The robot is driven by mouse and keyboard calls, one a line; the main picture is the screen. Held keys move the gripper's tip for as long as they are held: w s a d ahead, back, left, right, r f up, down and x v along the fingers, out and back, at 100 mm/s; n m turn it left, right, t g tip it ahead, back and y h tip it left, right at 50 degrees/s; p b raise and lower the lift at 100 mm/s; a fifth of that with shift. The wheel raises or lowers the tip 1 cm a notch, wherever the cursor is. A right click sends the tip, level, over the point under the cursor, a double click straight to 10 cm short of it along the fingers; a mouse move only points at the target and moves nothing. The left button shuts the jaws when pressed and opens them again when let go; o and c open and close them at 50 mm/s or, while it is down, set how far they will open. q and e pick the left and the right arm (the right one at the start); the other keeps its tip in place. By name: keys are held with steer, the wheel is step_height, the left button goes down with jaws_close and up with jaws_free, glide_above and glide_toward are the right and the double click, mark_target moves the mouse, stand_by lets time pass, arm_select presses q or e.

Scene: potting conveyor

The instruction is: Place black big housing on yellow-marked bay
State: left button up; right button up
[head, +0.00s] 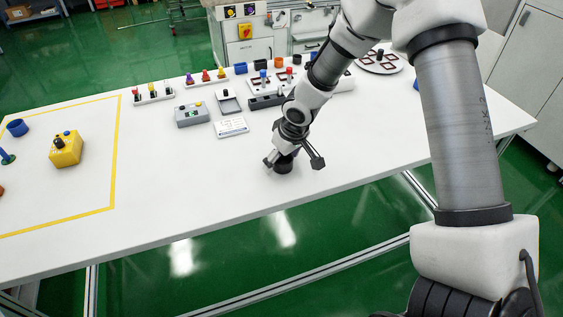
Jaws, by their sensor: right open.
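A black round housing (283,166) stands on the white table, right of the middle and toward the near edge. My right gripper (294,163) is over it with the fingers spread open, one on each side. The fingers and wrist hide part of the housing, and I cannot tell whether they touch it. The yellow-marked bay (114,160) is a yellow tape outline on the left part of the table. My left gripper is not in view.
Inside the tape are a blue cup (17,128) and a yellow box (66,150) with knobs. A grey box (192,115), a white card (231,127) and several coloured parts line the back. The table between bay and housing is clear near the front.

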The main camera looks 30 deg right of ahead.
steer(key=shift+s+r, duration=0.15)
steer(key=shift+c, duration=0.4)
steer(key=c, duration=1)
steer(key=shift+r, duration=0.1)
step_height(320, 180, up, 28)
steer(key=p, duration=0.2)
steer(key=shift+p, duration=0.3)
